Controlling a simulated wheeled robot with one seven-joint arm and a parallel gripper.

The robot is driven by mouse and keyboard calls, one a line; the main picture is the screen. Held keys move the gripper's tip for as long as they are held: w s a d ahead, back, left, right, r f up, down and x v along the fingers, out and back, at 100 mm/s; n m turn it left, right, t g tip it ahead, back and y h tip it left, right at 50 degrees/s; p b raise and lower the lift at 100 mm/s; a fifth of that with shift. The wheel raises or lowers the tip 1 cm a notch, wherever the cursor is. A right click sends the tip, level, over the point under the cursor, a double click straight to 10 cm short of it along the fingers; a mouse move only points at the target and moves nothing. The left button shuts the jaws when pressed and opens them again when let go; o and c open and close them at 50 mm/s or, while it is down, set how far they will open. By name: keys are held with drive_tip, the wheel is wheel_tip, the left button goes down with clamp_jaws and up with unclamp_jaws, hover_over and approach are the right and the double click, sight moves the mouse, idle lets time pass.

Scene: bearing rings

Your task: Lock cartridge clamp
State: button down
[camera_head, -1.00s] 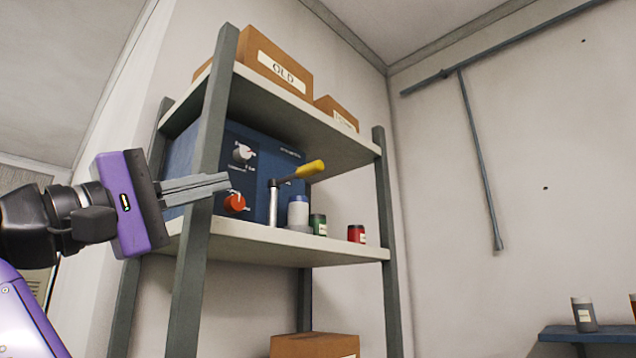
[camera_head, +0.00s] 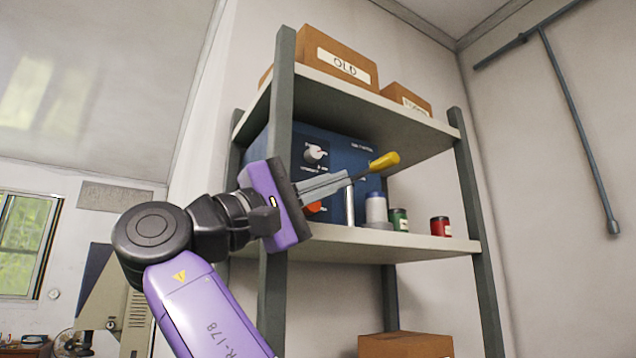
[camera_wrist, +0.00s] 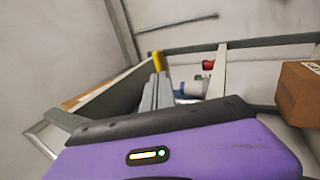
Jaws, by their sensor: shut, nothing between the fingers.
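The clamp lever with its yellow handle (camera_head: 384,161) stands on the middle shelf in front of a blue machine (camera_head: 350,150). Its metal post (camera_head: 349,205) is upright, and the handle points up to the right. A white cartridge with a blue-grey top (camera_head: 376,207) sits in a grey base to the right of the post. My gripper (camera_head: 343,181) is shut and empty, its fingers overlapping the lever's post in the head view. I cannot tell whether they touch. In the wrist view the yellow handle (camera_wrist: 158,60) shows just beyond the fingertips, and the cartridge (camera_wrist: 194,88) to their right.
Green (camera_head: 399,219) and red (camera_head: 440,226) jars stand right of the cartridge. The shelf above carries an OLD box (camera_head: 336,58). A grey upright (camera_head: 277,130) stands close to my gripper. The machine has a white knob (camera_head: 315,153) and a red-orange one (camera_head: 312,207).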

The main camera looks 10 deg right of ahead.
sight(383, 165)
drive_tip(key=p+x, duration=0.2)
drive_tip(key=x, duration=0.6)
drive_tip(key=shift+r, duration=0.15)
drive_tip(key=shift+w+d, duration=0.1)
drive_tip(key=shift+d, duration=0.05)
drive_tip(key=w+d+n+t+y, duration=0.3)
drive_tip(key=d+n+t+y, duration=0.1)
drive_tip(key=y, duration=0.4)
drive_tip(key=w+d+n+t+y+p, duration=0.1)
drive_tip(key=w+d+n+t+y, duration=0.2)
drive_tip(key=n+t+y, duration=0.3)
drive_tip(key=w+d+n+t+y+p, duration=0.1)
drive_tip(key=w+d+n+t+y, duration=0.2)
drive_tip(key=y, duration=0.7)
drive_tip(key=shift+w+d+r+n+t+y, duration=0.1)
drive_tip(key=shift+d+n+t+y, duration=0.05)
drive_tip(key=shift+d+n+t, duration=0.5)
drive_tip(key=shift+w+d+r+n+t+y, duration=0.15)
drive_tip(key=shift+d+n+t, duration=0.3)
drive_tip(key=shift+n+t, duration=0.3)
drive_tip(key=shift+w+a+f+p, duration=0.1)
drive_tip(key=shift+w+a+p, duration=0.1)
drive_tip(key=shift+p, duration=0.2)
drive_tip(key=shift+w+d+p, duration=0.1)
drive_tip(key=shift+w+p, duration=0.75)
drive_tip(key=shift+w, duration=0.2)
